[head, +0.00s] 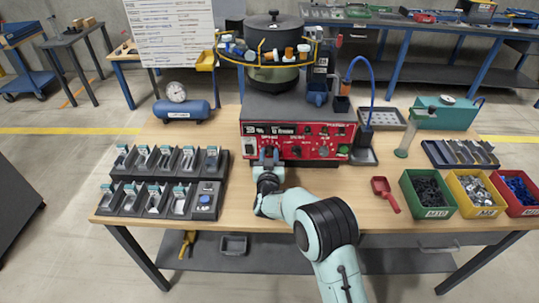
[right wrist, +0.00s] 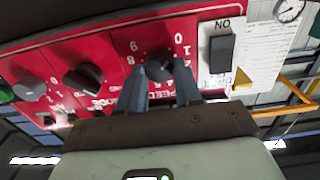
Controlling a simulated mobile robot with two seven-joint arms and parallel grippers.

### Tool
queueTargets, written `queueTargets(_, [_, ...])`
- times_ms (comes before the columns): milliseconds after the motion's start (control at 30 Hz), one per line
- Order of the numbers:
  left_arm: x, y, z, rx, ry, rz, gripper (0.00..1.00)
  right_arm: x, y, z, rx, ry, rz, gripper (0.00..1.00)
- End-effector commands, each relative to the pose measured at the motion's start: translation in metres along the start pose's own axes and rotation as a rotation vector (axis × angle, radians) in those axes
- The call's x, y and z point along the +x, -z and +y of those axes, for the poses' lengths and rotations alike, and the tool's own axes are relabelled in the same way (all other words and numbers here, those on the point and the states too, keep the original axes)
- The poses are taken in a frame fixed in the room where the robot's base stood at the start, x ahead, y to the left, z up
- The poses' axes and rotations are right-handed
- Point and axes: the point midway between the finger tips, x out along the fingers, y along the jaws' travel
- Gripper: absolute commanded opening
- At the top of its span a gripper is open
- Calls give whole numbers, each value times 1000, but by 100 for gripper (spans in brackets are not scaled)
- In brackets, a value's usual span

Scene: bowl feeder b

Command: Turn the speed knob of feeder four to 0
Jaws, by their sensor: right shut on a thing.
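The feeder's red control panel (head: 305,140) faces me below the bowl at the back middle of the table. My right gripper (head: 268,156) reaches the left part of this panel and hides the speed knob there in the head view. In the right wrist view the black speed knob (right wrist: 157,62) sits between the fingertips of the right gripper (right wrist: 159,75), which is shut on it. White digits ring the knob, with the word SPEED partly hidden beneath. I cannot tell which digit the knob points at. My left gripper is not in view.
Other dark and grey knobs (right wrist: 83,80) and a black switch (right wrist: 221,50) flank the speed knob. A black parts rack (head: 165,180) stands left on the table. A red scoop (head: 385,193) and green (head: 437,213), yellow and red bins lie right. The front middle table is mostly clear.

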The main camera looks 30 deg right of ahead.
Motion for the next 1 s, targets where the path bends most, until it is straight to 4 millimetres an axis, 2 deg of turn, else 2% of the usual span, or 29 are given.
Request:
queueTargets(333, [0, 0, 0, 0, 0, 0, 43, 0, -1, 0, -6, 1, -1, 4])
queueTargets(367, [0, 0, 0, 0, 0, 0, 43, 0, -1, 0, -6, 1, -1, 41])
queueTargets(400, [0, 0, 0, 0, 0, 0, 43, 0, 0, 0, -6, 1, -1, 54])
queueTargets(433, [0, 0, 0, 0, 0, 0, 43, 0, 0, 0, -6, 1, 0, 60])
queueTargets(767, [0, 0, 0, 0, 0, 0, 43, -2, 0, 0, -4, 1, 0, 60])
queueTargets(867, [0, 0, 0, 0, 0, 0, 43, -9, 0, 0, -3, 1, 0, 60])
queueTargets(1000, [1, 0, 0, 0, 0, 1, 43, -32, 0, 0, -3, 2, -2, 60])
